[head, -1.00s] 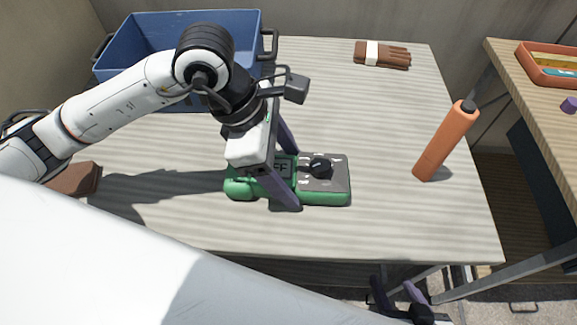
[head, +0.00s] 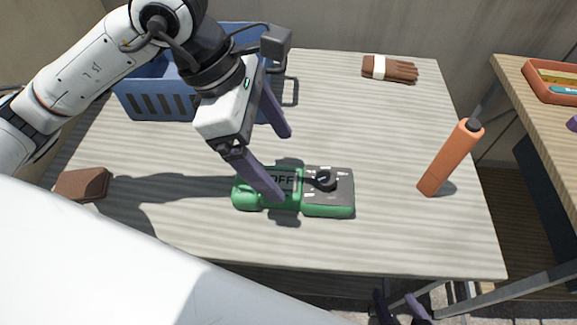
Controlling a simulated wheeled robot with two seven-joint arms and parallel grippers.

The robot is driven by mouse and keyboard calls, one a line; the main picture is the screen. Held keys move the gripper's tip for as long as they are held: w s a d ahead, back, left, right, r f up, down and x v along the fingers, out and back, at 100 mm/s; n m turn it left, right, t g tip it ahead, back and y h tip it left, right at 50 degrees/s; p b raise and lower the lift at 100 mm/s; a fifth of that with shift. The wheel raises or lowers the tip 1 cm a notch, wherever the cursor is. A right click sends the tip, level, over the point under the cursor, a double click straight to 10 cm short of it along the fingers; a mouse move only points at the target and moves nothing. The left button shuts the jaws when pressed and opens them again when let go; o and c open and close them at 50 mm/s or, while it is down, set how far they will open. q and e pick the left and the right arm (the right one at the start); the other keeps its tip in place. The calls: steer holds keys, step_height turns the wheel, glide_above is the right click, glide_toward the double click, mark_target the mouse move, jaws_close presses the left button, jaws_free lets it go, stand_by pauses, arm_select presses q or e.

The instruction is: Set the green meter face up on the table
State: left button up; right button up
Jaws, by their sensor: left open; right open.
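The green meter (head: 328,207) lies on the table (head: 400,235) with its face up. Its dark dial and a display reading "OFF" show. My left gripper (head: 285,167) is open above the meter's left part, with its purple fingers spread apart and nothing held between them. The nearer finger hides a bit of the display side in the picture; whether it touches the meter I cannot tell. My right gripper (head: 402,308) is open and empty at the bottom edge, below the table's front edge and partly cut off.
A blue basket (head: 160,101) stands at the back left. A brown block (head: 82,184) lies at the left. Brown gloves with a white band (head: 379,67) lie at the back. A second table (head: 535,103) holds an orange tray (head: 540,87).

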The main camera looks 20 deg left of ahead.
arm_select(q)
steer(key=shift+v, duration=1.85)
stand_by(0.7)
